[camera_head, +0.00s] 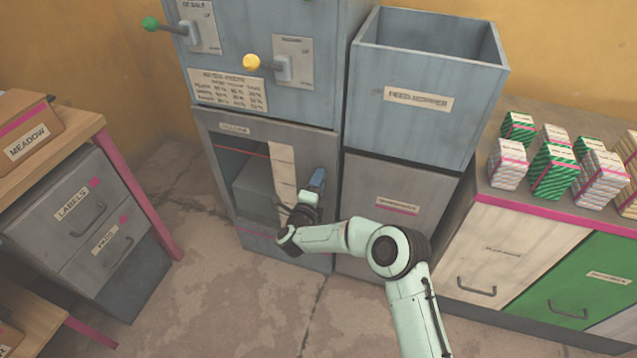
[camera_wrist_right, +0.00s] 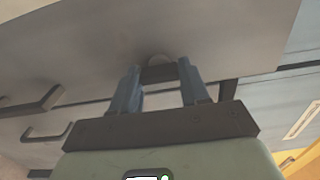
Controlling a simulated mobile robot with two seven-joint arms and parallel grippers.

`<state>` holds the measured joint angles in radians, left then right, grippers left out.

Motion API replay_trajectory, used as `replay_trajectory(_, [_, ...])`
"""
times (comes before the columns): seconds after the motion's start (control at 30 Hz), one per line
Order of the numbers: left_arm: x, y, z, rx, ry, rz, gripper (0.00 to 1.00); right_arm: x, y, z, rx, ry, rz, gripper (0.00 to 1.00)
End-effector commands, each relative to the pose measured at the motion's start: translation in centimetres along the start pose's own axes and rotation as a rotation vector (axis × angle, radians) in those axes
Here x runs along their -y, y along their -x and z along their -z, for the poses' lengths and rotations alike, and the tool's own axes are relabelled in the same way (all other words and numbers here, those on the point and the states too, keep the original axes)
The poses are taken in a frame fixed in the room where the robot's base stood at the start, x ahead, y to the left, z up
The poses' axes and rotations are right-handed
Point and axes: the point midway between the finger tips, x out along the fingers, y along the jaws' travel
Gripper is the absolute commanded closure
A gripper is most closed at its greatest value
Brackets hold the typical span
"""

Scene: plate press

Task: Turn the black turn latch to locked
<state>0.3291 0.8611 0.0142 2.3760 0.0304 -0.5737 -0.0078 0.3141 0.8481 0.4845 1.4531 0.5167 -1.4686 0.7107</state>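The black turn latch (camera_wrist_right: 158,73) shows in the right wrist view as a small dark piece on a grey panel, below a rounded grey spot. My right gripper (camera_wrist_right: 159,75) has its two blue fingers on either side of it, and the dark piece fills the gap between the fingertips. In the head view my right gripper (camera_head: 316,182) is at the right edge of the lower grey cabinet front (camera_head: 222,182), and it hides the latch there. Whether the latch stands at locked cannot be read. My left gripper is in neither view.
A feed hopper (camera_head: 418,97) stands right of the press. Green (camera_head: 150,24) and yellow (camera_head: 252,61) knobbed levers sit above. Striped packets (camera_head: 553,165) stand on the right counter. A drawer unit (camera_head: 75,215) is at left. The floor (camera_head: 215,290) in front is clear.

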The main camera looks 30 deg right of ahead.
Motion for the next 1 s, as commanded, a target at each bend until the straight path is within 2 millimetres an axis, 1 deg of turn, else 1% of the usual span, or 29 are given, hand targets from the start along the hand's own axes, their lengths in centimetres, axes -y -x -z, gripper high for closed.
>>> replay_trajectory(0.03, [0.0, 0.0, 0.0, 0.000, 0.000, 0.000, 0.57, 0.0, 0.1, -0.1, 0.003, -0.002, -0.002, 0.39])
replay_trajectory(0.07, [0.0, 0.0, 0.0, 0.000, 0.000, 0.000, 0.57, 0.0, 0.1, -0.1, 0.003, -0.002, -0.002, 0.30])
replay_trajectory(0.37, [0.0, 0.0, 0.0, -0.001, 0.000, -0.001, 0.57, 0.0, 0.1, -0.1, 0.001, 0.000, -0.001, 0.30])
replay_trajectory(0.47, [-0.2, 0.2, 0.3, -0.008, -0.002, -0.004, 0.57, 0.0, 0.7, -0.1, 0.003, 0.001, -0.001, 0.30])
replay_trajectory(0.57, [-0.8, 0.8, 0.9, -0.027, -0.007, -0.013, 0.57, 0.1, 2.2, -0.2, 0.005, 0.000, -0.001, 0.30])
replay_trajectory(0.63, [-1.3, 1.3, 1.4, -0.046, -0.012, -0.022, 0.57, 0.2, 3.6, -0.2, 0.006, 0.001, -0.002, 0.30])
replay_trajectory(0.73, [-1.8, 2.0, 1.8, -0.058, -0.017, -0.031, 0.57, 0.3, 6.0, -0.2, 0.007, 0.001, -0.002, 0.30])
replay_trajectory(0.9, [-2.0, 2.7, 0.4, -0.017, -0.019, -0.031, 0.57, 0.1, 9.7, -0.2, 0.006, 0.000, -0.003, 0.30])
replay_trajectory(1.0, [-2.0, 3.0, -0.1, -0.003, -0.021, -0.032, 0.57, 0.1, 11.4, -0.2, 0.006, 0.000, -0.001, 0.30])
